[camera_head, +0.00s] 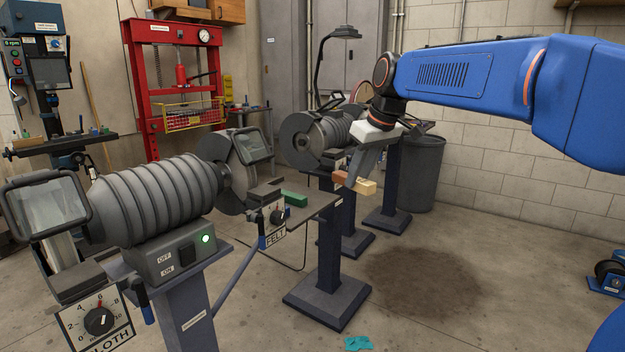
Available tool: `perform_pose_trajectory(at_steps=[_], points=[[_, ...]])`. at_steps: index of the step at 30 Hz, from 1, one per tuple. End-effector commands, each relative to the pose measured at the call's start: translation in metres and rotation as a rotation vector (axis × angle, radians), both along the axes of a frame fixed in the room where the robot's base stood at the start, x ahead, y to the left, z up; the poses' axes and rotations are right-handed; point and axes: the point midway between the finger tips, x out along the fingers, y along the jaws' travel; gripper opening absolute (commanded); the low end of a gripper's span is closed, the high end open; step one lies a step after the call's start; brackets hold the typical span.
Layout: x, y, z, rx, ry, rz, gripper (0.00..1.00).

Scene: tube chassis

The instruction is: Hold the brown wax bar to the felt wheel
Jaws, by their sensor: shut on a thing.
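The brown wax bar (343,178) is a two-toned block, brown at its left end and tan at its right. My gripper (357,180) is shut on it and holds it in the air, tilted slightly, right of the bench machine. The fingers hide part of the bar. The felt wheel (226,168) is a grey disc on the right end of the machine, partly behind a clear shield (251,147). A panel marked FELT (275,239) sits below it. In the picture, a clear gap separates the bar from the wheel.
A green bar (295,199) lies on a small shelf (318,205) between the wheel and my gripper. The machine's switch box (180,252) shows a lit green light. A second grinder (318,137) stands behind. The floor at right is mostly open.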

Motion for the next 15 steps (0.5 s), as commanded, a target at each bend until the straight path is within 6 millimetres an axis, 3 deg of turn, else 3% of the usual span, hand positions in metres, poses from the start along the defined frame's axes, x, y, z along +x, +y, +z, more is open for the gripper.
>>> perform_pose_trajectory(at_steps=[1, 6, 10, 15], points=[[-0.010, 0.021, 0.004, 0.000, -0.002, 0.047, 0.04], [-0.040, 0.073, 0.010, 0.000, -0.002, 0.176, 0.04], [-0.059, 0.100, 0.015, 0.001, -0.003, 0.244, 0.04], [-0.072, 0.117, 0.017, 0.001, -0.003, 0.292, 0.04]])
